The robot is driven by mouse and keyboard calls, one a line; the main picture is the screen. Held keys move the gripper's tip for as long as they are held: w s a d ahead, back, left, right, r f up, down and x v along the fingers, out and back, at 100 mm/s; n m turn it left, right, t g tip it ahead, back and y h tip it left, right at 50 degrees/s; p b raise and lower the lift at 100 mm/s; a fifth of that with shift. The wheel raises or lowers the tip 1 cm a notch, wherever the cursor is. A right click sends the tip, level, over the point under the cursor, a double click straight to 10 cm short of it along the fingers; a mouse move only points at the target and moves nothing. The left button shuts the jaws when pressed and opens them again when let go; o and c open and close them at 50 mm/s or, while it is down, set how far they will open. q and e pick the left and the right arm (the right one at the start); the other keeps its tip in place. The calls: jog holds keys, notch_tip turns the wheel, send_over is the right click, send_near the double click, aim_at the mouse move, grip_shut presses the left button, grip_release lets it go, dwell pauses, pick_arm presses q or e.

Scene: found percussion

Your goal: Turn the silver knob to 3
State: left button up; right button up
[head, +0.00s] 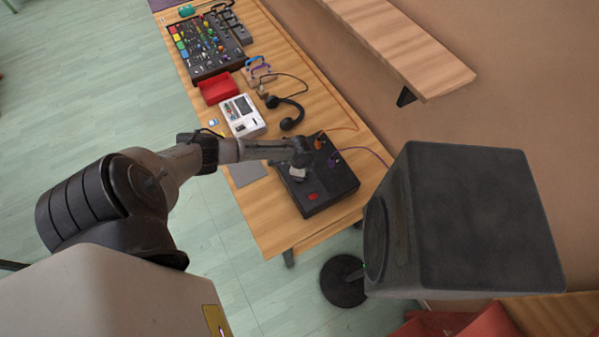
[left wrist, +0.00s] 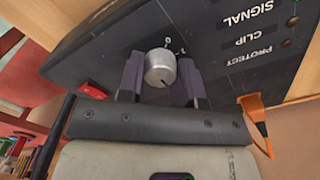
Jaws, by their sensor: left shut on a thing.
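The silver knob (left wrist: 160,68) sits on the front panel of a black box (left wrist: 222,48) in the left wrist view. My left gripper (left wrist: 163,80) has one dark finger on each side of the knob and is shut on it. A small dark mark shows on the knob's near edge. Small white scale marks show just beyond it; I cannot read the knob's setting. In the head view the black box (head: 338,186) lies at the near end of the table, with my left gripper (head: 298,168) over it, mostly hiding the knob. My right gripper is not in view.
A red switch (head: 313,196) is on the box. An orange plug (left wrist: 252,108) is beside my gripper in the wrist view. Headphones (head: 287,112), a white device (head: 242,116), a red tray (head: 218,88) and a mixer (head: 207,47) lie farther along. A large dark speaker (head: 475,220) stands at right.

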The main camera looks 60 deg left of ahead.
pick_arm(q)
jog(key=shift+m, duration=0.6)
jog(key=o, duration=0.9)
jog(key=shift+o, duration=0.2)
notch_tip(320, 180, up, 14)
jog(key=shift+f, duration=0.1)
dwell(0.8)
